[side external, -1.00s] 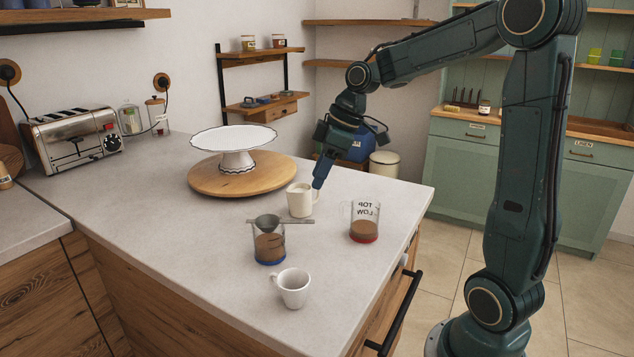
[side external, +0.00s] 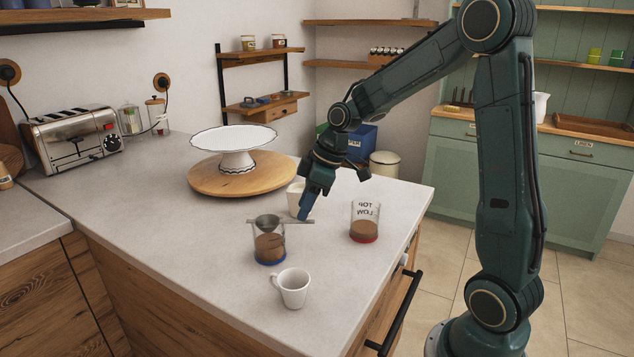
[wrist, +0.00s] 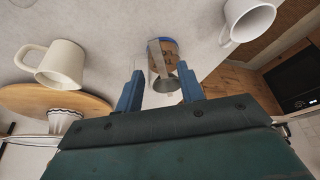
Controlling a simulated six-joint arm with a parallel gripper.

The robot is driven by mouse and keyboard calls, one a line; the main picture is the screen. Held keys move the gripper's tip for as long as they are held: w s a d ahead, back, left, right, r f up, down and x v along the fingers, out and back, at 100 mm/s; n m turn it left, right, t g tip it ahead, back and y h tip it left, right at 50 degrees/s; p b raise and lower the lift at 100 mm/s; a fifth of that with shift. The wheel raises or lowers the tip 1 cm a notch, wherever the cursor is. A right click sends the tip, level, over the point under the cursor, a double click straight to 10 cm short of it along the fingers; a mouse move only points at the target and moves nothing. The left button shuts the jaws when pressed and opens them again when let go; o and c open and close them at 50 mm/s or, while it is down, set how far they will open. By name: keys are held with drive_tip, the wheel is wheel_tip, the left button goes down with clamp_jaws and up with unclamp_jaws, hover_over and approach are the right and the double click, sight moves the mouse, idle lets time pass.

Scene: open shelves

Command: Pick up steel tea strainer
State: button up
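The steel tea strainer (side external: 267,221) rests across the rim of a clear glass beaker (side external: 269,247) with brown contents and a blue base. Its thin handle sticks out to the right toward my gripper (side external: 305,212). My fingers point down beside the handle's end; whether they touch it I cannot tell. In the wrist view the strainer (wrist: 156,58) and beaker lie between and just beyond the two blue fingers of my gripper (wrist: 160,72), which are apart with nothing visibly clamped. Part of the strainer may be hidden below the gripper body.
A cream mug (side external: 294,201) stands just behind my gripper, partly hidden. A white mug (side external: 292,288) is in front of the beaker. A glass measuring cup (side external: 365,226) with a red base stands right. A white cake stand (side external: 236,157) on a wooden board (side external: 205,179) is behind.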

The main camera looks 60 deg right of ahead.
drive_tip(key=shift+x, duration=1.85)
drive_tip(key=shift+c, duration=0.5)
clamp_jaws()
